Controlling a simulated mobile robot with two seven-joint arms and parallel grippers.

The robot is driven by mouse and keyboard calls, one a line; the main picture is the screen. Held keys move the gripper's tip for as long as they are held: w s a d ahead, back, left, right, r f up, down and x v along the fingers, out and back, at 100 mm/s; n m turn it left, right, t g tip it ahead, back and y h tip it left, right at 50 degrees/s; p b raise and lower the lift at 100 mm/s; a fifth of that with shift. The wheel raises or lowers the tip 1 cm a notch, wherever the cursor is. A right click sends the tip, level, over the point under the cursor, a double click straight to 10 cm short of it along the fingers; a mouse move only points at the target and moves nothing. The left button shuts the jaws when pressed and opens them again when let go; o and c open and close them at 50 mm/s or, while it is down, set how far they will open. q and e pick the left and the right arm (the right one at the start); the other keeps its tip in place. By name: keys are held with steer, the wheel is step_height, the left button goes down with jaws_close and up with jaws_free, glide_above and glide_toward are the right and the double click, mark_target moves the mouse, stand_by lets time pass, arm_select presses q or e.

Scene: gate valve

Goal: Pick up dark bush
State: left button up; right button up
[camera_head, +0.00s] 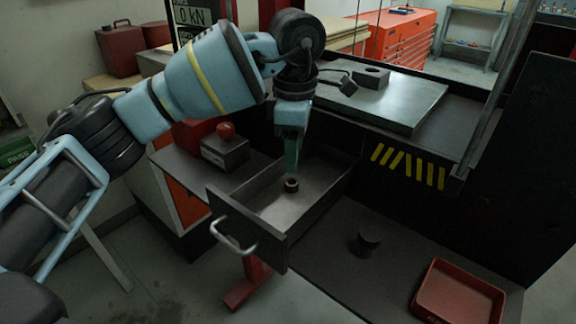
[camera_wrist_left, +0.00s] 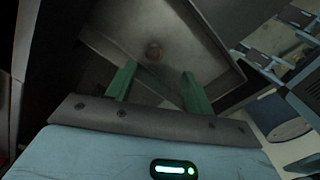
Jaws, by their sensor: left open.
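A small dark brown ring-shaped bush (camera_head: 291,185) sits upright on the floor of the open drawer (camera_head: 268,236). My left gripper (camera_head: 291,166) points down over the drawer, just above the bush in the picture. Its green fingers (camera_wrist_left: 159,70) are spread apart with nothing between them in the left wrist view. The remaining height above the bush is hard to tell. My right gripper is in neither view.
The drawer walls surround the bush. A dark cylinder (camera_head: 370,240) stands on the lower shelf, near a red tray (camera_head: 425,285). A box with a red button (camera_head: 225,146) stands left of the drawer. A grey plate (camera_head: 418,102) lies on the bench at the right.

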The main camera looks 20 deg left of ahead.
mark_target(292, 181)
arm_select(q)
steer(key=shift+w+a, duration=0.25)
steer(key=shift+w, duration=0.2)
steer(key=shift+s+d+r, duration=0.1)
steer(key=shift+s+d, duration=0.05)
steer(key=shift+s, duration=0.1)
steer(key=shift+f, duration=0.25)
steer(key=shift+w+a+f+p, duration=0.1)
steer(key=shift+f+p, duration=0.1)
steer(key=shift+f, duration=1.6)
steer(key=shift+w+a+f+p, duration=0.1)
steer(key=shift+f+p, duration=0.1)
steer(key=shift+f, duration=1.6)
steer(key=c, duration=1.1)
